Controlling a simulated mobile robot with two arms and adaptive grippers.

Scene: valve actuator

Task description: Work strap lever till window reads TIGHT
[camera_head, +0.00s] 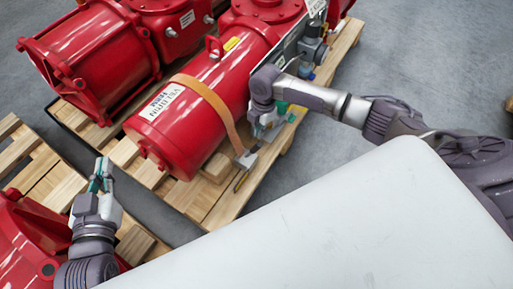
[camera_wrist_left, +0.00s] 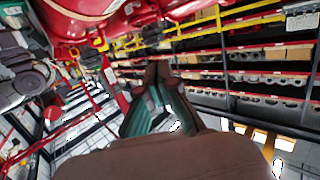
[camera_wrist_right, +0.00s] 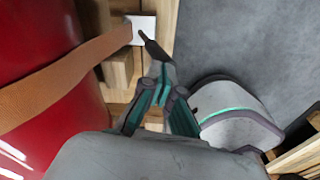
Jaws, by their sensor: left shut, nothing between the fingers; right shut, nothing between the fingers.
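An orange strap (camera_head: 217,101) runs over a red valve actuator (camera_head: 190,120) lying on a wooden pallet. In the right wrist view the strap (camera_wrist_right: 60,88) leads to the pale ratchet plate (camera_wrist_right: 143,29) and the lever (camera_wrist_right: 155,48). My right gripper (camera_head: 262,128) is shut and empty beside the strap; its fingertips (camera_wrist_right: 160,80) appear close to the lever, contact unclear. My left gripper (camera_head: 101,176) is shut and empty, left of the actuator. I cannot make out the window's reading.
More red actuators stand at the upper left (camera_head: 90,55) and lower left (camera_head: 25,240) on pallets. A white surface (camera_head: 330,220) fills the lower right. Grey floor (camera_head: 420,50) is clear at the upper right. Shelves (camera_wrist_left: 240,70) show in the left wrist view.

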